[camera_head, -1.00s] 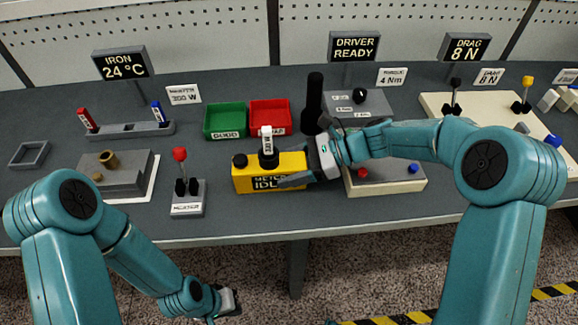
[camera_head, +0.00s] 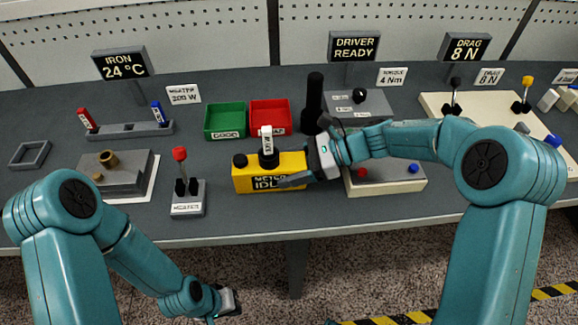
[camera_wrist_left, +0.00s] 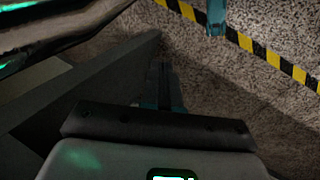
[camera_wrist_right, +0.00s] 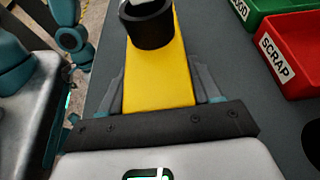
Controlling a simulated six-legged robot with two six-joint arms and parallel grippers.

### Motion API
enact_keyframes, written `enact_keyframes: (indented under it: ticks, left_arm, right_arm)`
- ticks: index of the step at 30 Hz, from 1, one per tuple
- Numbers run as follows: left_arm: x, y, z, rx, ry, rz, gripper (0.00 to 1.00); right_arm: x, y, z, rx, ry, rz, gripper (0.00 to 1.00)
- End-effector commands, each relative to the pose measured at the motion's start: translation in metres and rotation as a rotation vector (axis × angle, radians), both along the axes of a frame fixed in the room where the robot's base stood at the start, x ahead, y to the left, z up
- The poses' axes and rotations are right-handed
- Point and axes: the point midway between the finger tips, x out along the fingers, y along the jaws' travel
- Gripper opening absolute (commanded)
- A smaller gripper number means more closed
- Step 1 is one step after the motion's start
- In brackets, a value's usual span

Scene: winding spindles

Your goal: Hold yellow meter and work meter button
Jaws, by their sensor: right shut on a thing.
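My right gripper (camera_head: 292,172) is shut on the meter's right end. In the right wrist view its fingers (camera_wrist_right: 160,92) lie along both sides of the yellow body. My left gripper (camera_head: 232,300) hangs low in front of the bench, away from the meter; whether its fingers are apart is unclear.
A red-knobbed heater switch (camera_head: 187,198) stands left of the meter. Green (camera_head: 224,121) and red (camera_head: 270,117) bins are behind it. A box with red and blue buttons (camera_head: 395,182) lies under my right forearm. Bench space is clear between meter and heater switch.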

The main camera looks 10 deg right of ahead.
Motion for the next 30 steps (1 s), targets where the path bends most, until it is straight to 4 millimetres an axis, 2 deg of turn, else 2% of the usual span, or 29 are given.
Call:
enact_keyframes:
  ticks: [14,19,23,26,30]
  left_arm:
    - [0.000,0.000,0.000,0.000,0.000,0.000,0.00]
    - [0.007,-0.001,0.012,-0.005,0.030,0.003,0.00]
    - [0.015,-0.002,0.042,-0.011,0.116,0.007,0.00]
    - [0.018,-0.002,0.078,-0.006,0.207,0.015,0.00]
    - [0.015,0.001,0.136,0.023,0.336,0.028,0.00]
  right_arm:
    - [-0.001,0.000,-0.002,-0.002,0.002,0.003,0.24]
    - [-0.001,0.000,-0.002,-0.002,0.003,0.003,0.24]
    - [-0.001,0.000,-0.002,-0.002,0.003,0.003,0.24]
    - [-0.001,0.000,-0.002,-0.002,0.003,0.003,0.24]
    - [-0.001,0.000,-0.002,-0.002,0.003,0.003,0.24]
